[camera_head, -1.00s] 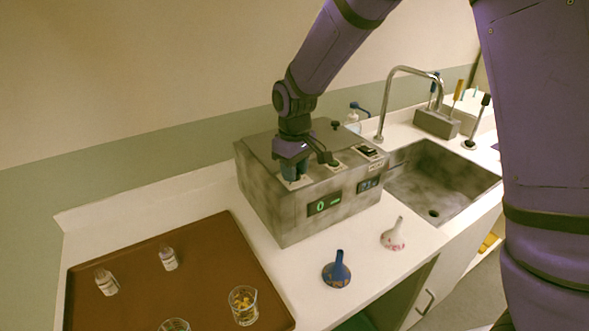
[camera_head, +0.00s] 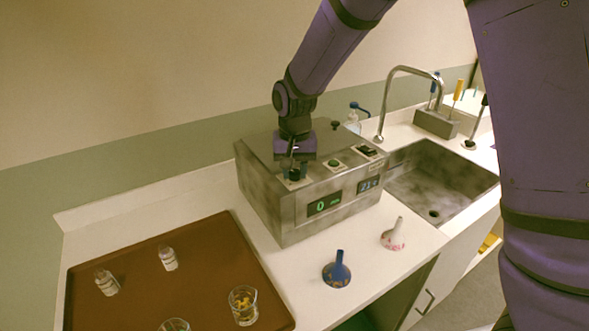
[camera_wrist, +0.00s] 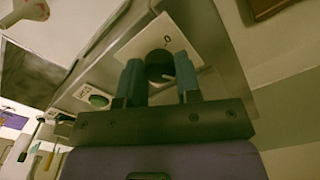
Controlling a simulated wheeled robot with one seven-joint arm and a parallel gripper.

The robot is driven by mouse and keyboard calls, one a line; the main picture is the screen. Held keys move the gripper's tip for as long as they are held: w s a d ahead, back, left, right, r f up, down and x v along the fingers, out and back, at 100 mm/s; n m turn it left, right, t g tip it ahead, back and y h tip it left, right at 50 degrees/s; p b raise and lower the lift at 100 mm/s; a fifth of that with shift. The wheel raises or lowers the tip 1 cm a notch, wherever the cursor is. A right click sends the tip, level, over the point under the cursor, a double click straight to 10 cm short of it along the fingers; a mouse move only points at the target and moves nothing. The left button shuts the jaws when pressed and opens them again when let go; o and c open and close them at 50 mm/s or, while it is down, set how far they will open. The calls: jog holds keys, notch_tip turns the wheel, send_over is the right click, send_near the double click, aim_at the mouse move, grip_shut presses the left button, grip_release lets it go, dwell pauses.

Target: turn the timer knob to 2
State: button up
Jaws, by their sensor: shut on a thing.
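The timer knob (camera_wrist: 160,66) is a dark round knob on a white plate on top of the grey metal machine (camera_head: 270,205). A "0" mark shows on the plate in the wrist view. My gripper (camera_wrist: 158,72) points down at the knob, with one blue finger on each side, shut on it. In the head view my gripper (camera_head: 294,173) covers most of the knob. The front timer display (camera_head: 324,203) reads 0 in green. I cannot read the knob's pointer position.
A green button (camera_head: 333,163) and a black switch (camera_head: 366,151) sit right of the knob, above a second display (camera_head: 368,185). A brown tray (camera_head: 200,270) holds bottles and glasses. A sink (camera_head: 440,180) lies right.

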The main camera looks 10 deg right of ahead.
aim_at(295, 172)
jog(key=shift+r+m, duration=0.1)
jog(key=shift+m, duration=0.3)
jog(key=o, duration=0.9)
notch_tip(295, 172, up, 11)
jog(key=shift+f, duration=0.15)
dwell(0.4)
